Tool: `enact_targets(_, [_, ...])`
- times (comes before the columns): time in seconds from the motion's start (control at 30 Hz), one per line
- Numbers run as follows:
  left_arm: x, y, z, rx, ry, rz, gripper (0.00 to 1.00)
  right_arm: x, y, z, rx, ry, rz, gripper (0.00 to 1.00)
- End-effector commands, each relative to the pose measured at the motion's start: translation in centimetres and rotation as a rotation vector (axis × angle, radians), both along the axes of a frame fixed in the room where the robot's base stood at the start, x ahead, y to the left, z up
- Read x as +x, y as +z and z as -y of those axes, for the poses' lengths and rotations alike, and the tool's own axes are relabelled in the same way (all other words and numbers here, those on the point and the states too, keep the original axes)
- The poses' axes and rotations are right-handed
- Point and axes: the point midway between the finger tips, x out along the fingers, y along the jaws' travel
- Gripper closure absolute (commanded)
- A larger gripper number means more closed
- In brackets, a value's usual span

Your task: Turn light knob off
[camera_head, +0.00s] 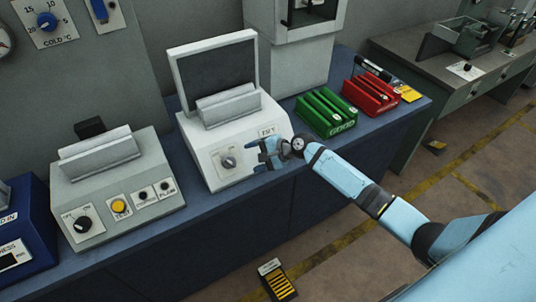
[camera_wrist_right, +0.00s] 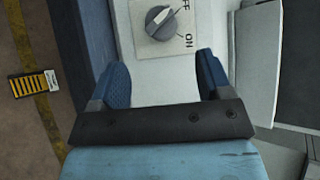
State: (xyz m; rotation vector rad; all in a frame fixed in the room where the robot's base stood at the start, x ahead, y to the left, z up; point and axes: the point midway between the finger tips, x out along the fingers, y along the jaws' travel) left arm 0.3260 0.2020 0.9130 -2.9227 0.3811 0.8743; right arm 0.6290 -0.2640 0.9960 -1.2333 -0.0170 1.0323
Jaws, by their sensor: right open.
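In the right wrist view the knob (camera_wrist_right: 160,22) shows near the top, beside the OFF and ON labels. Its exact setting is hard to tell. My right gripper (camera_head: 257,155) is in front of the white box, just right of the knob and apart from it. Its two blue fingers (camera_wrist_right: 163,82) are spread with nothing between them, and the knob lies beyond their tips. My left gripper is not in view.
A grey box (camera_head: 115,185) with an ON/OFF knob and buttons stands to the left on the blue bench. Green (camera_head: 327,112) and red (camera_head: 370,93) racks sit to the right. A yellow-black item (camera_head: 277,280) lies on the floor.

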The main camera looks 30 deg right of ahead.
Motion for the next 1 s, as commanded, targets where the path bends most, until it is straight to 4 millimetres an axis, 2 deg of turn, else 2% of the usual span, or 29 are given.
enact_targets(0.1, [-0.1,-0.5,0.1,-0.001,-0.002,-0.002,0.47,-1.5,1.0,1.6,-0.002,0.001,0.001,0.28])
enact_targets(0.33, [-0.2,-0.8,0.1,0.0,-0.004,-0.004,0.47,-2.8,2.4,3.2,-0.001,0.001,0.0,0.28])
enact_targets(0.87, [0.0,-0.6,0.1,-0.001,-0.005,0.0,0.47,-3.0,2.6,3.4,0.001,0.001,0.0,0.28])
enact_targets(1.0, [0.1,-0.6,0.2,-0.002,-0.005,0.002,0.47,-3.7,1.7,2.9,-0.028,0.009,0.017,0.28])
